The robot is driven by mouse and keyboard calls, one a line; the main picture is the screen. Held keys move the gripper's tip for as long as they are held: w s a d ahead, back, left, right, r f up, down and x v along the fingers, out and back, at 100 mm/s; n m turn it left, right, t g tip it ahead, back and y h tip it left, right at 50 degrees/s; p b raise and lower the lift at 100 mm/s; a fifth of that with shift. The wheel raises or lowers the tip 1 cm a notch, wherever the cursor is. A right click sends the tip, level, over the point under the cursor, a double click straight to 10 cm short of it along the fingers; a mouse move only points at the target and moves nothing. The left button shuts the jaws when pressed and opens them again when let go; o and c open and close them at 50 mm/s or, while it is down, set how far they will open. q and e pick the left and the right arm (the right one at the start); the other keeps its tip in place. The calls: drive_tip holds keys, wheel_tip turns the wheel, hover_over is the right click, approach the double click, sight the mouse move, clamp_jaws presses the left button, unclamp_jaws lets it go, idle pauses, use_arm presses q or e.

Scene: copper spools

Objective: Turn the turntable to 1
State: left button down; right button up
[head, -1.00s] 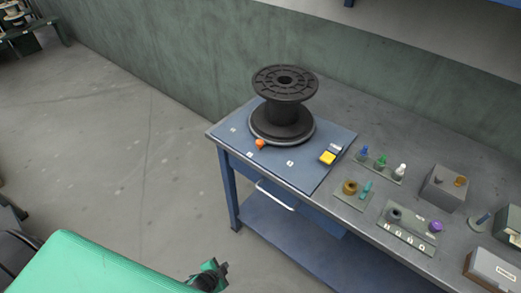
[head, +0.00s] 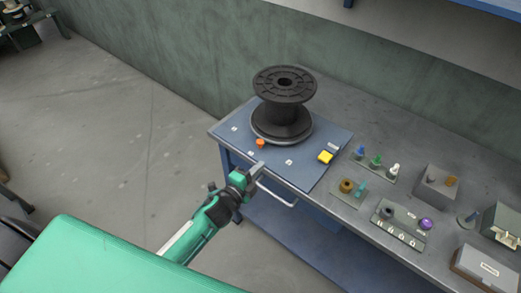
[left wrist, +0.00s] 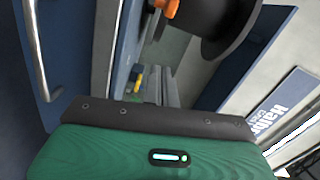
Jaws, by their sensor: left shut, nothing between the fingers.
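The turntable (head: 256,138) is a grey disc on the blue mat at the left end of the bench. A black spool (head: 284,90) stands upright on it. An orange knob (head: 260,143) sits at the disc's front left edge; the knob (left wrist: 166,8) and spool (left wrist: 222,25) also show at the top of the left wrist view. Small white labels (head: 289,162) lie on the mat, too small to read. My left gripper (head: 258,169) is shut and empty, by the mat's front edge, in front of the knob and apart from it. My right gripper is out of view.
A yellow block (head: 326,156) lies right of the turntable. A drawer handle (head: 277,195) sticks out at the bench front, close to my left gripper. Coloured pegs (head: 376,160), a grey block (head: 436,186) and small boxes stand farther right.

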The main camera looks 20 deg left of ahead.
use_arm(q)
drive_tip(key=p+x, duration=0.1)
drive_tip(key=x, duration=0.5)
drive_tip(key=shift+w+a+r+p, duration=0.1)
drive_tip(key=shift+w+a+p, duration=0.05)
drive_tip(key=shift+p, duration=0.2)
drive_tip(key=shift+w+a+f+p, duration=0.15)
drive_tip(key=shift+w+a+p, duration=0.1)
drive_tip(key=shift+a, duration=0.25)
drive_tip(key=shift+w+a+f+p, duration=0.2)
drive_tip(key=shift+w+a, duration=0.1)
drive_tip(key=shift+a, duration=0.25)
drive_tip(key=shift+w+a+f, duration=0.1)
drive_tip(key=shift+w+a, duration=0.15)
drive_tip(key=shift+a, duration=0.3)
drive_tip(key=shift+a, duration=0.2)
